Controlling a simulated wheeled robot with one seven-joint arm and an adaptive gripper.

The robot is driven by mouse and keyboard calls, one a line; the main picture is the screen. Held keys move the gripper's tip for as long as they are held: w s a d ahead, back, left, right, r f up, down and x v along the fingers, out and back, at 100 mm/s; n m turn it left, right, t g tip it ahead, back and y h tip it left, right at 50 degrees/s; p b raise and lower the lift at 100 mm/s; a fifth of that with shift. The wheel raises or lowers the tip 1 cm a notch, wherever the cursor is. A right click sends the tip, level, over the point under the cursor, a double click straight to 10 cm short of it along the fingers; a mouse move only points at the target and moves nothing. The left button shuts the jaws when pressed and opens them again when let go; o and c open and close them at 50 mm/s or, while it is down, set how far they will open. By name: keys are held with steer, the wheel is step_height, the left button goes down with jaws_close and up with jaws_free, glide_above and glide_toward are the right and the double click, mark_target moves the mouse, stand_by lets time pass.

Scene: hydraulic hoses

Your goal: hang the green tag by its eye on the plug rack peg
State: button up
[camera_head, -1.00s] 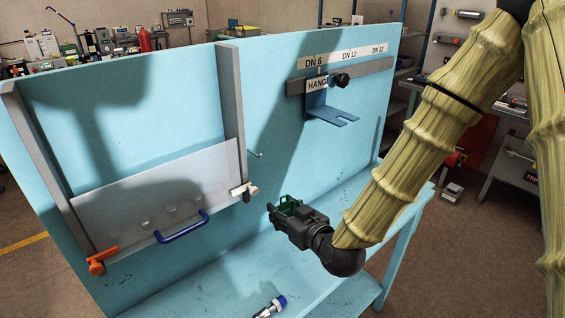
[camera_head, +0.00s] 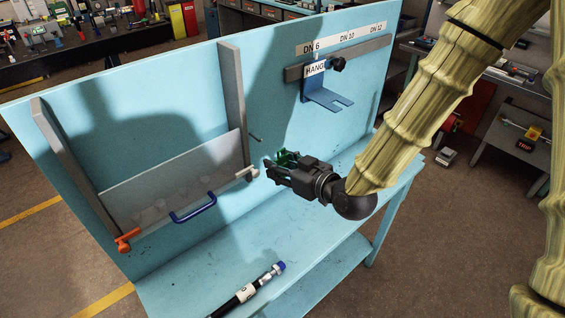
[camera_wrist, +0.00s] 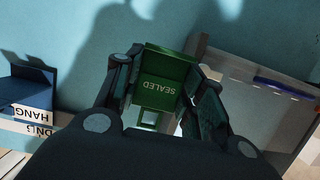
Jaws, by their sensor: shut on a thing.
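My gripper (camera_head: 276,170) is shut on the green tag (camera_head: 287,158), in front of the blue panel. In the wrist view the green tag (camera_wrist: 162,80) sits between the two fingers, with the word SEALED upside down on it. A small opening shows at the tag's near end, but I cannot tell if it is the eye. A thin grey peg (camera_head: 256,138) sticks out of the panel, just right of the grey upright. The gripper is below and slightly right of it in the head view, apart from it. I cannot make out the peg in the wrist view.
A grey framed bay with a pale plate (camera_head: 170,178), blue handle (camera_head: 194,208), orange lever (camera_head: 128,240) and white lever (camera_head: 247,173) is at left. A blue forked bracket (camera_head: 328,98) is at upper right. A hose (camera_head: 250,288) lies on the bench below.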

glide_toward(251, 148)
steer(key=shift+r+p+x, duration=0.2)
steer(key=shift+p+x, duration=0.25)
steer(key=shift+x, duration=1.85)
steer(key=shift+w+a+f+b, duration=0.45)
steer(key=shift+w+f+b, duration=0.05)
steer(key=shift+w+b, duration=0.15)
